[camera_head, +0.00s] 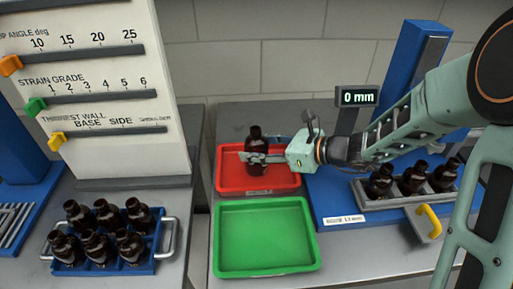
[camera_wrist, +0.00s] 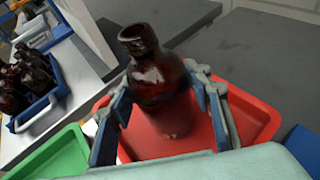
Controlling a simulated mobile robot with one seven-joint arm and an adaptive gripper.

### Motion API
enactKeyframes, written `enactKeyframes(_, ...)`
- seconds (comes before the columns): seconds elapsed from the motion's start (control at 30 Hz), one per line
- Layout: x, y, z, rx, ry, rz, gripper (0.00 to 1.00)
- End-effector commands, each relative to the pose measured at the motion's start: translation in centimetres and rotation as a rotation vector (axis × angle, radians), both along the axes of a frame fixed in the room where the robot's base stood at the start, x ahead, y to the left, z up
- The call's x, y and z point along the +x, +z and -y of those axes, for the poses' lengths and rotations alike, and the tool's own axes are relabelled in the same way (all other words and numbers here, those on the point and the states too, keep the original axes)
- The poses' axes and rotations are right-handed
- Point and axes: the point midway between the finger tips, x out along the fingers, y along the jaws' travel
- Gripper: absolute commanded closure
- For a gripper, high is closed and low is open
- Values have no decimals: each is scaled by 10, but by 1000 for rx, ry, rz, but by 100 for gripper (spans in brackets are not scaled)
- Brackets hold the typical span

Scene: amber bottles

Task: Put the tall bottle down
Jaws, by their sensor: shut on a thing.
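The tall bottle (camera_head: 256,150) is dark amber and stands about upright over the red tray (camera_head: 230,183). My gripper (camera_head: 262,158) comes in from the right and is shut around the bottle's body. In the wrist view the bottle (camera_wrist: 160,85) is between the two fingers of my gripper (camera_wrist: 165,120), with the red tray (camera_wrist: 250,110) beneath. The bottle's base is near the tray floor, but I cannot tell whether it touches.
An empty green tray (camera_head: 265,238) lies in front of the red one. A blue rack (camera_head: 143,266) of several amber bottles stands at left. A grey rack (camera_head: 392,201) with 3 bottles and a blue gauge with a "0 mm" display (camera_head: 358,97) are at right.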

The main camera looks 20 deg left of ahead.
Motion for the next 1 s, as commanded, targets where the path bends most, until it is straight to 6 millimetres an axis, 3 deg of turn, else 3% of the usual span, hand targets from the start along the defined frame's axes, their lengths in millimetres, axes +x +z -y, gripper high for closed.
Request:
enactKeyframes(0.17, 0, -3, 0, 1, 0, 0, 84)
enactKeyframes(0.2, 0, -4, 0, 0, 0, 0, 53)
enactKeyframes(0.37, 0, -3, 0, 0, 0, 0, 37)
enactKeyframes(0.73, 0, 3, 0, 0, 0, 0, 37)
enactKeyframes(1.0, -2, 22, 49, 0, -6, 4, 37)
